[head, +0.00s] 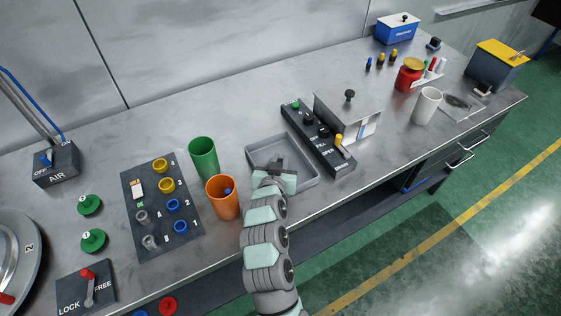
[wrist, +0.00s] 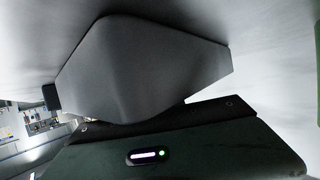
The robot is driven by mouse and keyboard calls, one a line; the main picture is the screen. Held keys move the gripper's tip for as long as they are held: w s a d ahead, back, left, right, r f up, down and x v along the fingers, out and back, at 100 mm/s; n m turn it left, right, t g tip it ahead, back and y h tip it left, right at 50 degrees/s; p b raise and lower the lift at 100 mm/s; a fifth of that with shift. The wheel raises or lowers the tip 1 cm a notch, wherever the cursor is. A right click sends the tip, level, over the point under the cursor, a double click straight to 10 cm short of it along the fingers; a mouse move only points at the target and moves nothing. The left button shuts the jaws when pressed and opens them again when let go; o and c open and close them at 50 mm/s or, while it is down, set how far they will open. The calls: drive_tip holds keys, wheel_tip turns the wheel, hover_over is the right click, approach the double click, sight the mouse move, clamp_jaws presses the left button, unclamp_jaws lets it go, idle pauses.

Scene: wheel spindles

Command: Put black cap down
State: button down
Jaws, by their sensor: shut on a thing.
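My gripper (head: 266,166) is over the grey tray (head: 308,183), in the middle of the bench in the head view. It is shut on the black cap, which is too small and dark against the gripper to make out separately. In the wrist view a large dark grey shape fills the upper middle, with a small black piece (wrist: 50,97) at its left end. I cannot tell whether the cap touches the tray floor.
An orange cup (head: 223,199) stands close left of my gripper, with a green cup (head: 203,158) behind it. A dark panel with knobs (head: 318,139) borders the tray on the right. A dark board (head: 150,190) with yellow and blue rings lies left. The bench behind is clear.

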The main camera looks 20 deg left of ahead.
drive_tip(key=shift+f, duration=0.15)
drive_tip(key=c, duration=1.4)
unclamp_jaws()
drive_tip(key=shift+r, duration=0.2)
drive_tip(key=shift+s+r, duration=0.15)
drive_tip(key=p+v, duration=0.1)
drive_tip(key=v, duration=1)
drive_tip(key=shift+s+d+p, duration=0.15)
drive_tip(key=shift+s+p, duration=0.15)
